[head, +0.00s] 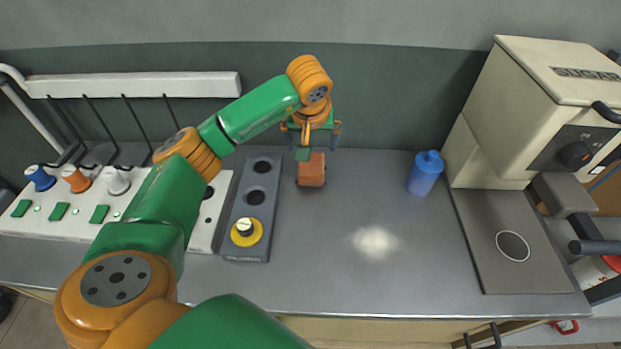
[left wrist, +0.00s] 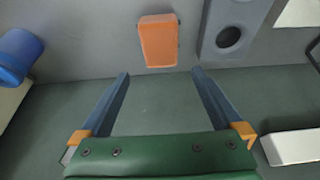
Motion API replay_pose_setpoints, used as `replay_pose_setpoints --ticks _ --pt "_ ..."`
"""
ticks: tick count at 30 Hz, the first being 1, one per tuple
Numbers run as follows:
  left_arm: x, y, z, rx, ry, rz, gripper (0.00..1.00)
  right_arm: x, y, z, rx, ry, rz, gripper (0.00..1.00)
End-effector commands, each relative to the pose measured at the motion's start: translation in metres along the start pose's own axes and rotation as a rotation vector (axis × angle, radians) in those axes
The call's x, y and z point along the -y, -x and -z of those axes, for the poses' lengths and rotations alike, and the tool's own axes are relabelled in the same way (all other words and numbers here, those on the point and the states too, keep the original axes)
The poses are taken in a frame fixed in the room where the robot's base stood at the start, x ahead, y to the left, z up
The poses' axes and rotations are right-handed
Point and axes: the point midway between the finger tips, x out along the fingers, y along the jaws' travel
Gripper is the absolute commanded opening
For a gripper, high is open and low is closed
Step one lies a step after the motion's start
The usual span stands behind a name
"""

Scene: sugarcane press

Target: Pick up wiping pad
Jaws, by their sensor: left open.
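The wiping pad (head: 311,170) is a small orange block on the grey counter, right of the dark holder strip. It also shows in the left wrist view (left wrist: 158,41), beyond the fingertips and roughly centred between them. My left gripper (head: 312,133) is above and behind the pad in the head view, near the back wall. Its blue-grey fingers (left wrist: 160,73) are spread wide with nothing between them. In the head view the gripper sits close to the pad's far edge; contact cannot be made out. My right gripper is not in view.
A blue bottle (head: 425,173) stands right of the pad. A white panel (head: 120,215) is farther left. The sugarcane press (head: 530,110) stands at the right.

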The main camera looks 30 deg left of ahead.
Motion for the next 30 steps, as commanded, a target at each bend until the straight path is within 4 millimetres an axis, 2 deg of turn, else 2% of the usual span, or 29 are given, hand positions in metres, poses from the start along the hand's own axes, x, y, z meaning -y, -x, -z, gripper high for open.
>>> replay_pose_setpoints --ticks 1,5,11,15,18,30 --pt "0.000 -0.018 -0.008 0.000 0.000 0.000 1.00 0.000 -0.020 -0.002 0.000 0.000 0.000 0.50" --pt "0.000 -0.031 -0.013 0.000 0.000 0.000 1.00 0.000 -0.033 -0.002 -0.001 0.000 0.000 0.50" --pt "0.001 -0.050 -0.013 0.006 0.001 0.001 1.00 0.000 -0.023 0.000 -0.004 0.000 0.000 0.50" --pt "0.005 -0.077 -0.016 0.007 0.000 0.003 1.00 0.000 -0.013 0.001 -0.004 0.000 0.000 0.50" --pt "0.004 -0.093 -0.016 0.003 0.000 0.001 1.00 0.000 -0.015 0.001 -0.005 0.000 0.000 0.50" --pt "0.004 -0.099 -0.015 0.000 -0.001 0.000 1.00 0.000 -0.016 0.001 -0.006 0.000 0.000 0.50"
